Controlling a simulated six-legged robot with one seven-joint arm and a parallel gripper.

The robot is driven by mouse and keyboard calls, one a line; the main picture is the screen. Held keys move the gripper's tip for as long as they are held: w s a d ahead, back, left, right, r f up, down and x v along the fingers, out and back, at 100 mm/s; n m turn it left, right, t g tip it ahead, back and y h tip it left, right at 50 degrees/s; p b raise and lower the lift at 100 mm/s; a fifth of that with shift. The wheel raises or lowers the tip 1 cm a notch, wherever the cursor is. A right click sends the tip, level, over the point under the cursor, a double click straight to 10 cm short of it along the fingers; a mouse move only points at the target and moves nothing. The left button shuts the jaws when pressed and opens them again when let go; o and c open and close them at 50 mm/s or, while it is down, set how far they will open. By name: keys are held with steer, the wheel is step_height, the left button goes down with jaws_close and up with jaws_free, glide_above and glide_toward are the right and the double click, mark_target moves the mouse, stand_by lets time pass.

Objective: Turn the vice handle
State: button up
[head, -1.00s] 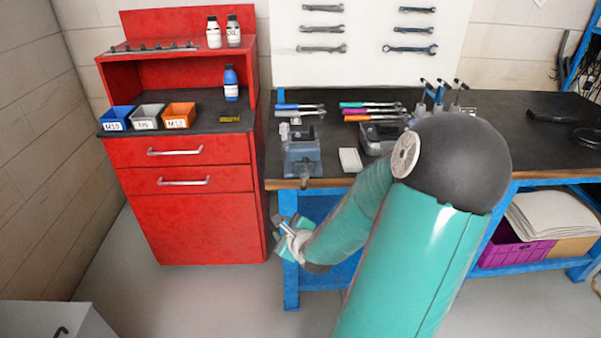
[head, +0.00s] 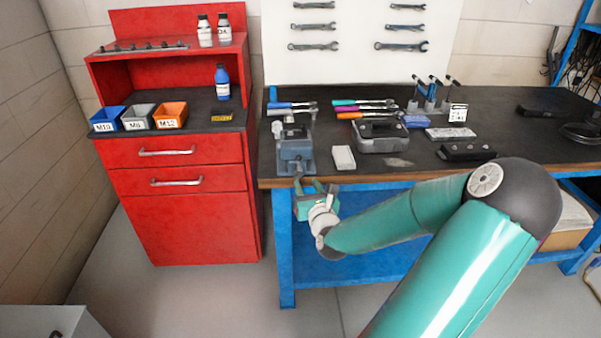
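The blue-grey vice (head: 295,152) stands at the front left corner of the dark workbench. Its handle, at the front over the bench edge, is small and hard to make out; my gripper partly covers that area. My gripper (head: 316,185) is in front of the bench edge, just below and slightly right of the vice, with its fingers pointing up towards it. The fingers look apart with nothing seen between them. Whether a finger touches the handle cannot be told.
A white block (head: 343,158) and a grey case (head: 380,136) lie right of the vice. Screwdriver-like tools (head: 365,108) lie behind. A red cabinet (head: 185,215) stands close on the left.

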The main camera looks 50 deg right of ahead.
mark_target(298, 169)
steer(key=x, duration=0.7)
steer(key=shift+w+d, duration=0.15)
jaws_close()
steer(key=shift+f, duration=0.1)
